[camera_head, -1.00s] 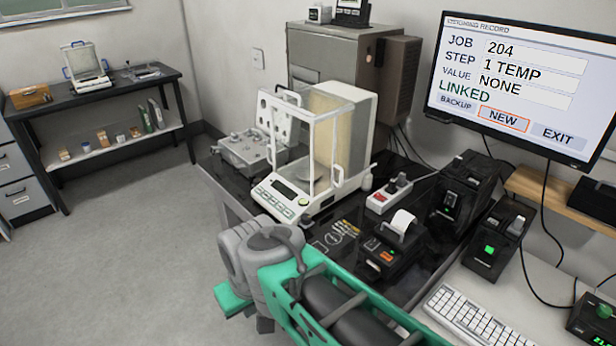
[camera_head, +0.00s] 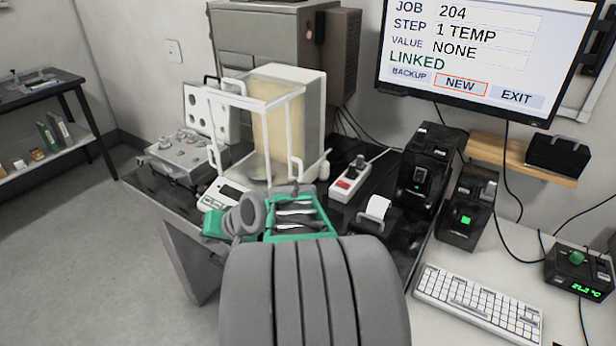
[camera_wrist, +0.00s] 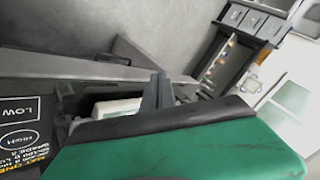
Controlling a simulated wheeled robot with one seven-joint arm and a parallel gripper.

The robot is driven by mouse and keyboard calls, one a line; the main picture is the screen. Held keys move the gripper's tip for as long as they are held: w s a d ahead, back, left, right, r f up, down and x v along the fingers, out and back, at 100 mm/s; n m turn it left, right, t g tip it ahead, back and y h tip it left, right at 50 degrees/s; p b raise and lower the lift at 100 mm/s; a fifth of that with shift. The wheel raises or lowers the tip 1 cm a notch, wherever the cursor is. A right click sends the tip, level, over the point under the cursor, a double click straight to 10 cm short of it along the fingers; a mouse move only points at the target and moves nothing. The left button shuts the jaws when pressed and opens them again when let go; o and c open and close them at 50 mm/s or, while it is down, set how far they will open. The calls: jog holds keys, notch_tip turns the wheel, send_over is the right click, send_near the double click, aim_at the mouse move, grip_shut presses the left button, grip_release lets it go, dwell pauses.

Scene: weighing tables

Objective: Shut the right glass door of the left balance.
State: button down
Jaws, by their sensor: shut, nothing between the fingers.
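The left balance (camera_head: 232,190) stands on the dark table in the head view, with a white-framed glass draft shield and a tan back inside. Its right glass door (camera_head: 297,138) has a white handle (camera_head: 296,167) low near the front corner. How far that door stands open I cannot tell. My green and grey arm covers the balance's lower front. My gripper (camera_wrist: 158,90) shows in the wrist view as dark fingers, shut and empty. A white piece, perhaps of the balance, lies just left of the fingers there. My fingertips are hidden in the head view; contact with the door cannot be seen.
A grey device with knobs (camera_head: 180,152) stands left of the balance. A power strip (camera_head: 348,180) and a small printer (camera_head: 376,214) stand right of it. A cabinet and wall are behind. The floor at left is clear.

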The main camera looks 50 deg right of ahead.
jog(key=s+d+m+t+h+b, duration=0.3)
jog(key=d+m, duration=0.4)
jog(key=d, duration=0.8)
jog(key=s+d+r+m+t+h+b, duration=0.1)
jog(key=s+d+r+m+t+h, duration=0.1)
jog(key=s+d+m+h, duration=0.25)
jog(key=s+d+r+m+t+h, duration=0.2)
jog(key=s+d+r+m, duration=0.1)
jog(key=s+d, duration=0.4)
jog(key=x, duration=1.1)
jog(key=shift+d+p, duration=0.25)
jog(key=shift+p, duration=0.05)
jog(key=shift+y, duration=0.25)
